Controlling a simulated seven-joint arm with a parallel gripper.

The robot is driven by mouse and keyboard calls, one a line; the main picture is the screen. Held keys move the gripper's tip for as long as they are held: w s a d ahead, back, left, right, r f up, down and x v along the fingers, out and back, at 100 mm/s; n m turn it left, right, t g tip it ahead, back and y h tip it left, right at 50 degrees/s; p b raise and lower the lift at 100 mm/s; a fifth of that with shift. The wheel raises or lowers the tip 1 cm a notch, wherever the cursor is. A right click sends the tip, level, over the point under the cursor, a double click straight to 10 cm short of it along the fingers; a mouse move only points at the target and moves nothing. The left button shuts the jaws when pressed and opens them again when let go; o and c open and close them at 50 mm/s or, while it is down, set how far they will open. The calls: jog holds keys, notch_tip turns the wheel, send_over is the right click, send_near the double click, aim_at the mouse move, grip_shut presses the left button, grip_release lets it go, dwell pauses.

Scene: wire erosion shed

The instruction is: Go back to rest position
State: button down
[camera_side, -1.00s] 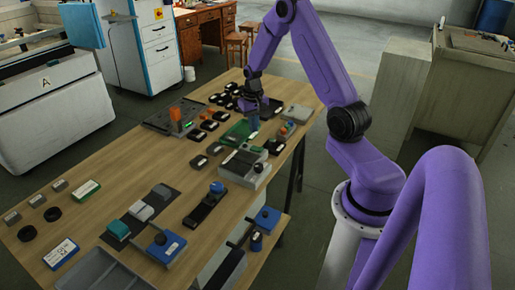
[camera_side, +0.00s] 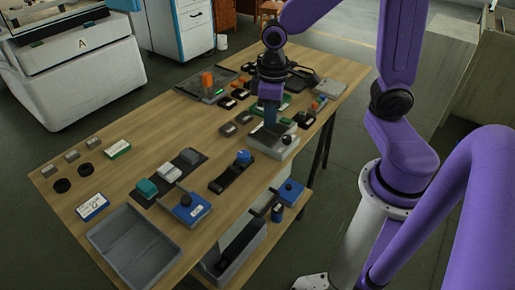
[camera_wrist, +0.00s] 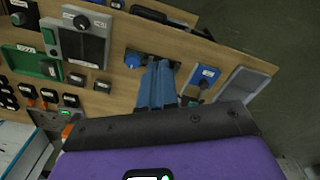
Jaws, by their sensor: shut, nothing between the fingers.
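My gripper (camera_side: 268,122) has blue fingers pointing down in the side view. It hangs over the far half of the wooden table, in front of part of a grey box (camera_side: 279,143). The fingers are together and hold nothing. In the wrist view my gripper (camera_wrist: 160,66) also shows its blue fingers side by side, above the table top. Their tips overlap a dark fixture with a blue knob (camera_wrist: 133,60) in that picture. I cannot tell the exact height of the fingertips above the table.
An orange cylinder (camera_side: 207,80) and several dark parts crowd the far end. Bare wood shows at the table's left middle.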

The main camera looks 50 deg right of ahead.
jog(key=s+a+r+n, duration=0.2)
jog(key=s+n, duration=0.5)
jog(key=s, duration=0.8)
jog(key=shift+s+r, duration=0.2)
jog(key=shift+r, duration=0.35)
